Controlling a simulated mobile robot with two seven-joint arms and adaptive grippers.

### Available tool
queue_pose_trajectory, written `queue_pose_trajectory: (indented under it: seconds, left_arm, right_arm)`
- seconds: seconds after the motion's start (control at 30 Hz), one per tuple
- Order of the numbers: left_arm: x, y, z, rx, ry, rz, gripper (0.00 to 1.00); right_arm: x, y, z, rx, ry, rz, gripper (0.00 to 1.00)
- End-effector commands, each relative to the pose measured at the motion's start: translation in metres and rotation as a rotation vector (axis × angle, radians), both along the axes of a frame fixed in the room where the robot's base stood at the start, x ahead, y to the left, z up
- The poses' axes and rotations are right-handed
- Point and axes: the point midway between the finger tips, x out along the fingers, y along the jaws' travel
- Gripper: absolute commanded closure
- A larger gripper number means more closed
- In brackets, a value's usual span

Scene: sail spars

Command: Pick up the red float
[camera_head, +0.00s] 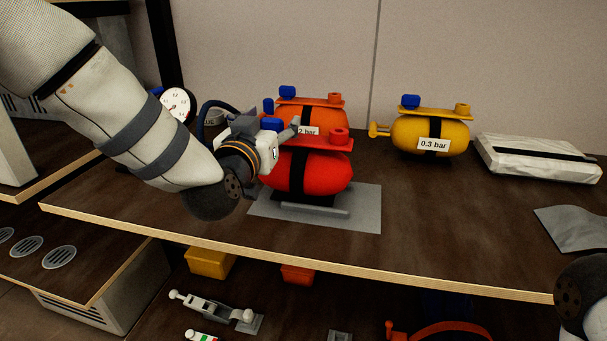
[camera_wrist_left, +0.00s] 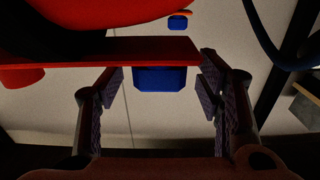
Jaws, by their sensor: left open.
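The red float (camera_head: 308,171) is a small red tank with a black band, a flat red top plate, a red knob (camera_head: 339,135) and a blue knob (camera_head: 271,124). It sits upright on a grey mat (camera_head: 366,208). My left gripper (camera_head: 268,131) is open at the left end of its top plate, partly hiding it. In the left wrist view, the blue knob (camera_wrist_left: 166,78) lies between the spread fingertips (camera_wrist_left: 163,88), with space on both sides. The red plate (camera_wrist_left: 140,50) and body fill the upper left there. My right gripper is out of view.
An orange float (camera_head: 316,111) stands close behind the red one. A yellow float (camera_head: 430,134) labelled 0.3 bar is to its right. A white package (camera_head: 541,158) and a grey sheet (camera_head: 577,227) lie farther right. The wooden shelf's front edge (camera_head: 330,265) is clear.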

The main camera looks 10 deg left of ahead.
Motion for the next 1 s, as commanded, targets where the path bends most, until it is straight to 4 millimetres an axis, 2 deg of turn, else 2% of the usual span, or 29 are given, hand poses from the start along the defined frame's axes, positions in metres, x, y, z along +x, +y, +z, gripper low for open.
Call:
queue_pose_trajectory:
  seconds: [0.2,0.47,0.83,1.0]
  left_arm:
    - [0.001,0.000,0.000,0.000,0.000,-0.001,0.40]
    - [0.001,0.000,0.000,0.000,0.000,-0.001,0.99]
    - [0.001,-0.001,0.003,-0.001,-0.003,-0.001,1.00]
    - [0.001,-0.001,0.015,0.000,-0.007,-0.001,1.00]
  right_arm:
    - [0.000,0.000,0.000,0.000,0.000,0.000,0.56]
    - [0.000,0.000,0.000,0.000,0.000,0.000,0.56]
    - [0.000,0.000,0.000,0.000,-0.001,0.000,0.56]
    - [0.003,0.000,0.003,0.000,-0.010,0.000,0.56]
